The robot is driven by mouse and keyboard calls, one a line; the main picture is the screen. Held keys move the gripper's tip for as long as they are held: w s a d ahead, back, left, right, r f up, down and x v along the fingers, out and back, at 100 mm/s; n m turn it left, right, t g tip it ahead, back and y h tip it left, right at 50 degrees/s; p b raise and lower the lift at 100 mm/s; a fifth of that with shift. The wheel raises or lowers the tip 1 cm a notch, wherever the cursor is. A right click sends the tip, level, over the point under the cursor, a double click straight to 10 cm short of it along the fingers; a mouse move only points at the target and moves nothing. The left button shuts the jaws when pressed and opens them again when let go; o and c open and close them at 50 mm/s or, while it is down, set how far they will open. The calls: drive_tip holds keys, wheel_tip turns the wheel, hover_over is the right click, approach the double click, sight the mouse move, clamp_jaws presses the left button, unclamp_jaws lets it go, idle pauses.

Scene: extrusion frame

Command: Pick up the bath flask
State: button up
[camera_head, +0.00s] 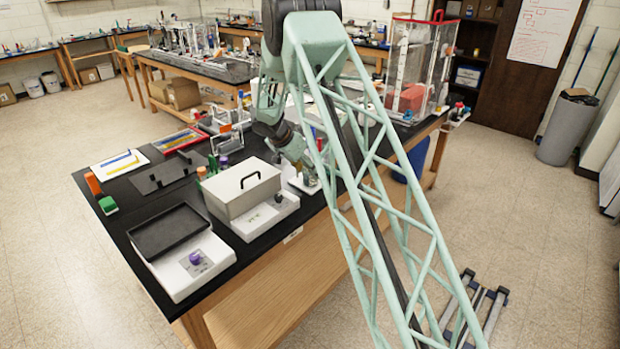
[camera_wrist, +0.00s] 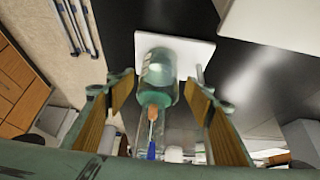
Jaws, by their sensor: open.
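A clear, green-tinted glass flask (camera_wrist: 158,72), likely the bath flask, stands on a white plate (camera_wrist: 199,50) in the wrist view. A thin rod with an orange part and a blue end (camera_wrist: 151,148) shows at or in front of its near end. My gripper (camera_wrist: 159,84) is open, one finger on each side of the flask, and I cannot tell whether either finger touches it. In the head view my gripper (camera_head: 299,158) reaches down over the black bench beside the white lidded box. The flask is hard to make out there, partly hidden by my arm.
A white box with a black handle (camera_head: 242,188) stands close left of my gripper. A device with a black tray (camera_head: 170,231) is at the bench's front corner. A clear tank (camera_head: 417,65) stands at the back right. Several small items crowd the bench behind.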

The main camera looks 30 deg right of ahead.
drive_tip(key=shift+x, duration=1.75)
drive_tip(key=c, duration=1)
